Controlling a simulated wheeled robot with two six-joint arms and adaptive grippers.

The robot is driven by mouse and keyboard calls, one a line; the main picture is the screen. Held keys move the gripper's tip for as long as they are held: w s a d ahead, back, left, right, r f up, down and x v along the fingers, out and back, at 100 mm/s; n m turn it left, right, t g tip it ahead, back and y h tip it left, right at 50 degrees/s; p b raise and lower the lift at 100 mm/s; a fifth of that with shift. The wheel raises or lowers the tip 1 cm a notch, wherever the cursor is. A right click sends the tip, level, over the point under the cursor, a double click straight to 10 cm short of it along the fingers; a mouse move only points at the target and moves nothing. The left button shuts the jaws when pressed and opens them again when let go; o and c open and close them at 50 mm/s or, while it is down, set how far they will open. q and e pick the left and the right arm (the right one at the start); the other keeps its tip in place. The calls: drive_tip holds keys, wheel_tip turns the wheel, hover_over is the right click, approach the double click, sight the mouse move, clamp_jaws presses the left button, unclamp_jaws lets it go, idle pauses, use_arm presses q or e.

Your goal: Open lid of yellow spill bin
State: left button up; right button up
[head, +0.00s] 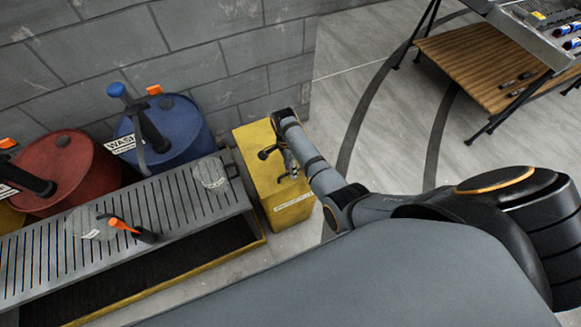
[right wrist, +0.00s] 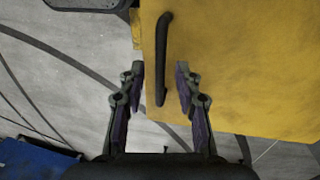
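The yellow spill bin (head: 283,194) stands on the floor beside the drain grate, against the grey block wall, with a label on its front. Its lid (head: 248,138) looks shut, partly hidden by my right arm. A dark bar handle (right wrist: 163,45) runs along the yellow lid (right wrist: 240,65) in the right wrist view. My right gripper (head: 287,164) is over the bin top. In the wrist view the right gripper (right wrist: 161,82) is open, with one finger on each side of the handle's lower end and gaps visible. My left gripper is not in view.
A slotted metal grate (head: 150,208) with grey lumps and an orange-black tool (head: 127,229) lies left of the bin. Blue (head: 180,125) and red (head: 75,165) drums stand behind it. A wooden-shelved bench (head: 480,62) is at the upper right. Floor between is open.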

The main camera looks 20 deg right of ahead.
clamp_jaws()
